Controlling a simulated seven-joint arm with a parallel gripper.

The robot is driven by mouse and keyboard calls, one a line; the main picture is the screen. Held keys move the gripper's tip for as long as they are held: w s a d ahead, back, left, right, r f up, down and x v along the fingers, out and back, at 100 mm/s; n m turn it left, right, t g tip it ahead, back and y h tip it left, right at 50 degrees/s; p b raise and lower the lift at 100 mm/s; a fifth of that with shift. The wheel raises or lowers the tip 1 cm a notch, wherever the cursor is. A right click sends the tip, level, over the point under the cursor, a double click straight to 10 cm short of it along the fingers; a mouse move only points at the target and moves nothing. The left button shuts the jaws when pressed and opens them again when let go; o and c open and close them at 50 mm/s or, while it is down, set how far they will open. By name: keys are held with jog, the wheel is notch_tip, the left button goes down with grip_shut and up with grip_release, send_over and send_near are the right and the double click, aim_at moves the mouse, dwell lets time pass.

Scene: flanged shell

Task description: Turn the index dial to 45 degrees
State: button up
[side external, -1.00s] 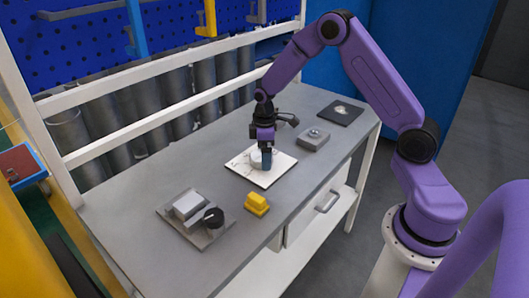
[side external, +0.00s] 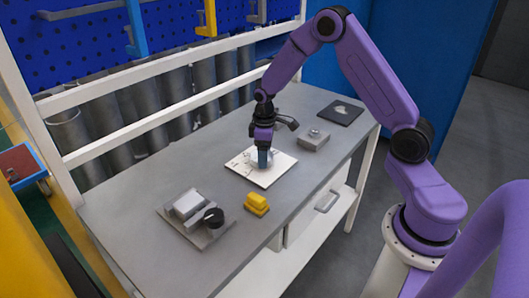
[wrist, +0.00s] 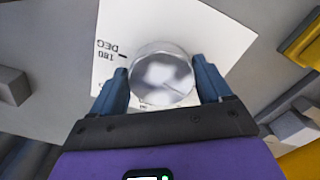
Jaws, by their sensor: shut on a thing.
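The index dial (wrist: 162,77) is a round, shiny metallic knob on a white square plate (side external: 276,177) in the middle of the bench. In the wrist view the plate (wrist: 120,30) shows the printed marks "180" and "DEG", upside down, and a short black tick. My gripper (wrist: 162,85) is over the plate, its two blue fingers on opposite sides of the dial, shut on it. In the side view my gripper (side external: 264,158) points down and its fingers hide most of the dial. The dial's own pointer and the 45 mark cannot be made out.
A yellow block (side external: 256,204) sits in front of the plate. A grey base with a box and black knob (side external: 214,217) stands at the front left. A grey block (side external: 313,139) and a dark square pad (side external: 341,112) lie to the right.

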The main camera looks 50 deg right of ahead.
jog(key=m, duration=0.6)
jog(key=shift+s+a, duration=0.1)
jog(key=shift+a, duration=0.15)
jog(key=shift+m, duration=0.3)
jog(key=o, duration=1)
notch_tip(320, 180, up, 18)
jog(key=shift+f, duration=0.2)
